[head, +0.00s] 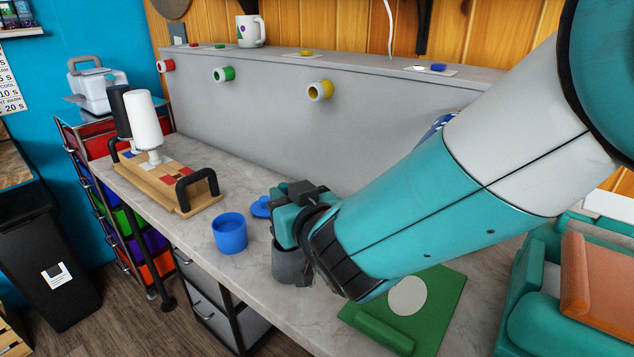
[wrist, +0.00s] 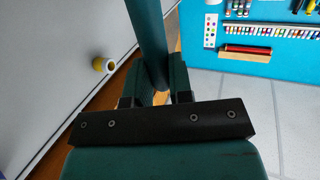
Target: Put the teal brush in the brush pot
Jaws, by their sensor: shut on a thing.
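My gripper (head: 298,208) is over the bench, low by a dark grey pot (head: 290,264), which it partly covers. In the wrist view my gripper (wrist: 157,94) is shut on a teal, rod-like thing, which I take to be the teal brush (wrist: 148,38). It runs from between the fingers to the top edge. In the head view I cannot make the brush out from my teal gripper. The grey pot looks like the brush pot; its rim and inside are mostly hidden, so I cannot tell whether the brush is inside it.
A blue cup (head: 230,233) and a blue disc (head: 261,207) are close left of my gripper. A green mat (head: 437,302) with a white circle lies to the right. A wooden block with black handles (head: 168,180) stands farther left. The grey back panel (head: 260,120) bears coloured rolls.

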